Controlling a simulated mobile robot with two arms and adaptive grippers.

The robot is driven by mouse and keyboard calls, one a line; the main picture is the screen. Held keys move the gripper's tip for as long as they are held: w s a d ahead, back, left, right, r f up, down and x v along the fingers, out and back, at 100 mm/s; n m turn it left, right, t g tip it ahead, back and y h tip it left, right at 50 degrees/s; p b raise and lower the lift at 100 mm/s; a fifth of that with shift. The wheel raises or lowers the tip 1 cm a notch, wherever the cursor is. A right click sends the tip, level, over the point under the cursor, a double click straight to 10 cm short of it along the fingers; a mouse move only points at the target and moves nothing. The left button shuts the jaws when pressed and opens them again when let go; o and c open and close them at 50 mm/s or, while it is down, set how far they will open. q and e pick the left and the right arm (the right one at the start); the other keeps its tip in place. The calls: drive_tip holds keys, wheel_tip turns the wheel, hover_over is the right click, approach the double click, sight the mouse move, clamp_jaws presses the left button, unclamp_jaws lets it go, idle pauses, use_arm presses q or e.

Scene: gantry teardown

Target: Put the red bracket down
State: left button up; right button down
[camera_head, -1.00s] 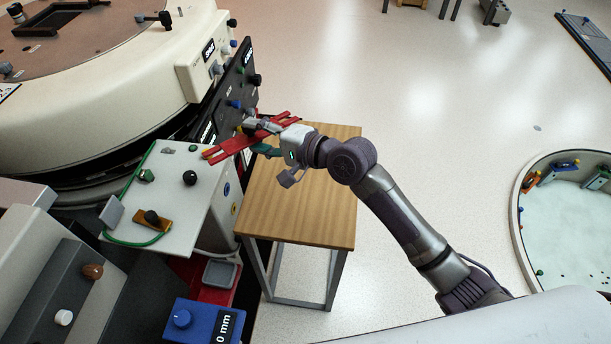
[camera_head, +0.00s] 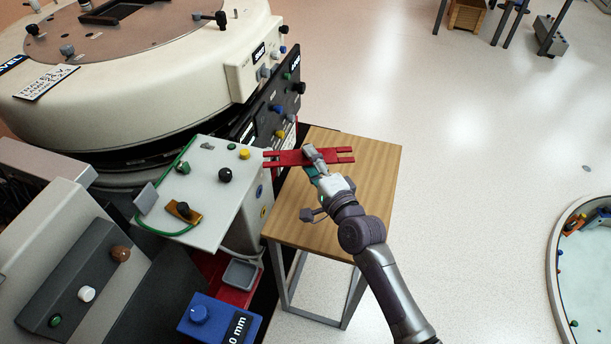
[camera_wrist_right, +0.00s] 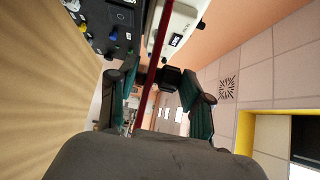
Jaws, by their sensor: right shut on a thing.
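The red bracket (camera_head: 289,158) is a flat bar with forked ends. In the head view it lies across my right gripper (camera_head: 311,156), over the far part of the wooden table (camera_head: 362,179). My right gripper is shut on its middle. In the right wrist view the bracket (camera_wrist_right: 150,75) shows edge-on as a thin red strip between the fingers (camera_wrist_right: 158,100). The gap between bracket and tabletop is hard to judge from above. The bracket's left end is near the white control panel. My left gripper is not in view.
A white panel (camera_head: 203,222) with knobs and a green cable stands left of the table. Behind it are a black panel (camera_head: 263,112) and a large cream round machine (camera_head: 150,70). A blue box (camera_head: 214,325) sits at the front. The tabletop's near part is bare.

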drive_tip(key=shift+a+f+b, duration=0.15)
drive_tip(key=shift+a+f, duration=0.1)
drive_tip(key=shift+f, duration=0.55)
drive_tip(key=shift+a+f+b, duration=0.1)
drive_tip(key=shift+a+f, duration=0.2)
drive_tip(key=shift+f, duration=0.45)
drive_tip(key=shift+a+f+b, duration=0.15)
drive_tip(key=shift+a+f, duration=0.1)
drive_tip(key=shift+f, duration=0.55)
drive_tip(key=shift+s, duration=0.1)
drive_tip(key=shift+f, duration=0.15)
drive_tip(key=c, duration=0.5)
unclamp_jaws()
drive_tip(key=v, duration=1.2)
